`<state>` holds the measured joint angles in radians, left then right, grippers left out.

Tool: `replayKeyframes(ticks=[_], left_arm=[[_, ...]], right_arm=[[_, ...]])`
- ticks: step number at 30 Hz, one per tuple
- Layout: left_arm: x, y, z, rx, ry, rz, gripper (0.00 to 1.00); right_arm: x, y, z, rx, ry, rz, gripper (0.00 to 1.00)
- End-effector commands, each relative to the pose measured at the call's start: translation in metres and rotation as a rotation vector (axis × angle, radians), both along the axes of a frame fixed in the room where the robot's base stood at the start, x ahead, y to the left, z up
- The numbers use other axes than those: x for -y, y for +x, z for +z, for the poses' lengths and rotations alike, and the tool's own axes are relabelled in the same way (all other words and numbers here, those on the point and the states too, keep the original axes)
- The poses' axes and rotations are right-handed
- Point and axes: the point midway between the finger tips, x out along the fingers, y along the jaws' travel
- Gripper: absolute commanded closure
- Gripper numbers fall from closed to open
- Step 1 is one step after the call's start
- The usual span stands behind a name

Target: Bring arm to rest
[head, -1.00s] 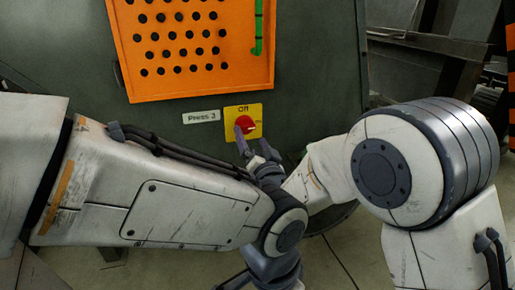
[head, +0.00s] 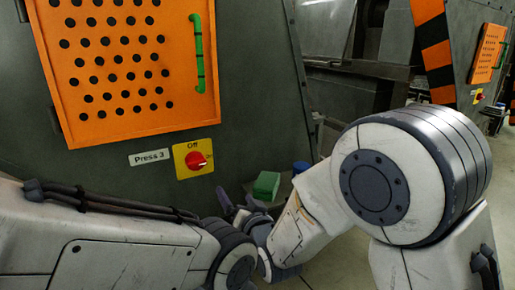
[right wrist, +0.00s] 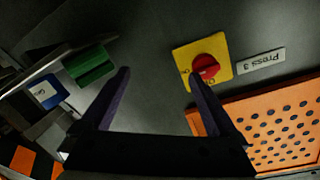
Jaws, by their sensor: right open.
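My right gripper (head: 236,197) is open and empty, low in front of the grey press in the head view. It is apart from the red knob, below it and to its right. In the right wrist view, its two dark fingers (right wrist: 160,76) are spread with nothing between them. The red knob (head: 197,160) sits on a yellow plate (head: 182,170) marked "Off" at the top, beside a "Press 3" label (head: 150,157). In the right wrist view the red knob (right wrist: 206,66) is just beyond the right fingertip. I see no left gripper.
An orange perforated panel (head: 125,120) with a green handle (head: 198,55) is on the press above the switch. A green block (head: 266,185) and a blue-topped item (head: 301,167) are right of my right gripper. Another press with an orange panel (head: 487,55) stands farther right.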

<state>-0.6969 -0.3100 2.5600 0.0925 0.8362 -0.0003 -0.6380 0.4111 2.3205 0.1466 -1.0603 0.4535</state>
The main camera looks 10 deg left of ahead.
Motion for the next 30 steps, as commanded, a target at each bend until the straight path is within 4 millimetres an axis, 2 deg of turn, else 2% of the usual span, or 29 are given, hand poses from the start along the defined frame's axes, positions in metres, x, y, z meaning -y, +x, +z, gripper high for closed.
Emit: replayKeyframes(ticks=[1, 3, 6, 9, 12, 15, 21, 28, 29, 30], left_arm=[[0.0, 0.0, 0.0, 0.0, 0.0, 0.0, 1.0], [0.0, 0.0, 0.0, 0.0, 0.0, 0.0, 1.0], [0.0, 0.0, 0.0, 0.0, 0.0, 0.0, 1.0], [0.0, 0.0, 0.0, 0.0, 0.0, 0.0, 1.0], [0.0, 0.0, 0.0, 0.0, 0.0, 0.0, 1.0], [0.0, 0.0, 0.0, 0.0, 0.0, 0.0, 1.0], [0.0, 0.0, 0.0, 0.0, 0.0, 0.0, 1.0], [0.0, 0.0, 0.0, 0.0, 0.0, 0.0, 1.0], [0.0, 0.0, 0.0, 0.0, 0.0, 0.0, 1.0], [0.0, 0.0, 0.002, 0.0, 0.0, 0.0, 1.0]], right_arm=[[0.031, 0.007, -0.011, -0.066, -0.077, -0.042, 0.05], [0.073, 0.008, -0.033, -0.179, -0.195, -0.081, 0.05], [0.131, -0.007, -0.063, -0.355, -0.349, -0.12, 0.05], [0.178, -0.032, -0.086, -0.513, -0.463, -0.134, 0.05], [0.211, -0.057, -0.1, -0.636, -0.536, -0.134, 0.05], [0.235, -0.081, -0.109, -0.737, -0.587, -0.129, 0.05], [0.27, -0.125, -0.12, -0.903, -0.652, -0.113, 0.05], [0.295, -0.169, -0.124, -1.055, -0.694, -0.083, 0.05], [0.295, -0.173, -0.124, -1.067, -0.7, -0.074, 0.05], [0.286, -0.174, -0.119, -1.055, -0.713, -0.048, 0.05]])
